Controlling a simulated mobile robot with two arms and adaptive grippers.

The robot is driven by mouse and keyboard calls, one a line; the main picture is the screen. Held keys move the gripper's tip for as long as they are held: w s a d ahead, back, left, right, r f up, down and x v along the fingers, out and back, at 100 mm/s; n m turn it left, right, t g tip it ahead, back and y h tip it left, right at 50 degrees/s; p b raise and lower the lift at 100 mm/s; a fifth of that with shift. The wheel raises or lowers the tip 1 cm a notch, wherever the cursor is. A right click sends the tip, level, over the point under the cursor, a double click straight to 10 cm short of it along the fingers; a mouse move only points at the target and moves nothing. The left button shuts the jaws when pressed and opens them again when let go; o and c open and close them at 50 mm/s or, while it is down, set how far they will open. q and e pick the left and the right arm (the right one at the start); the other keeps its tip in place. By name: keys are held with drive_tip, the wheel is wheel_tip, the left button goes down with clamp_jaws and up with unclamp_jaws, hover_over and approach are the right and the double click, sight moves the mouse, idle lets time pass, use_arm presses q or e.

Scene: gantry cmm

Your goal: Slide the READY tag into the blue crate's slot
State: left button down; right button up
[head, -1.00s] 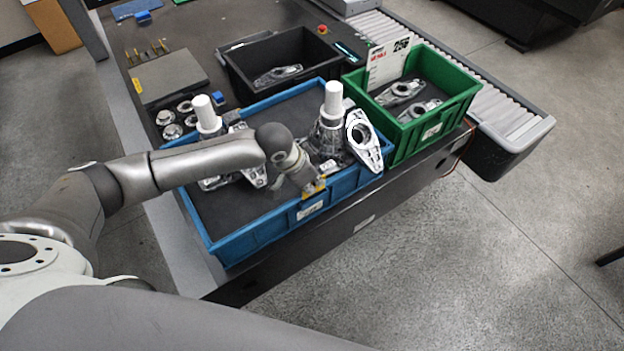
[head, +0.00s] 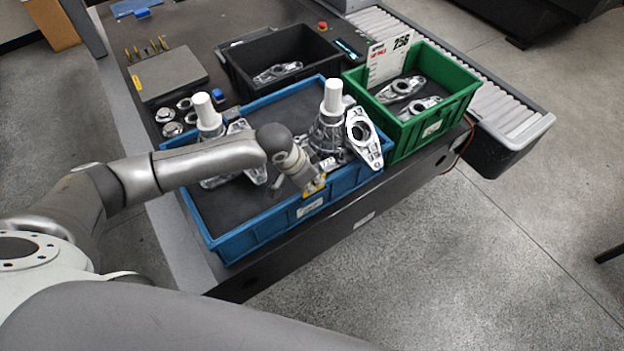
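The blue crate (head: 236,243) stands at the near edge of the table, with a white label (head: 310,208) on its front wall. It holds metal castings, two with upright white cylinders. My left gripper (head: 314,187) points down at the top of the crate's front wall, just above the label. A small yellow piece shows at its tip. I cannot tell whether this is the READY tag or part of the gripper, nor whether the fingers are shut. The slot is not distinguishable here. My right gripper is out of view.
A green crate (head: 418,140) with castings and a white card (head: 389,60) marked 256 stands to the right. A black bin (head: 243,90) is behind the blue crate. A grey plate (head: 168,74) and small round parts lie at left. A roller conveyor (head: 500,112) runs at right.

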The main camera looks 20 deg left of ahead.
use_arm(q)
drive_tip(key=shift+f, duration=0.4)
drive_tip(key=shift+f, duration=0.2)
drive_tip(key=shift+f, duration=0.1)
idle(0.5)
drive_tip(key=shift+f, duration=0.5)
drive_tip(key=c, duration=1.6)
unclamp_jaws()
drive_tip(key=shift+o, duration=0.5)
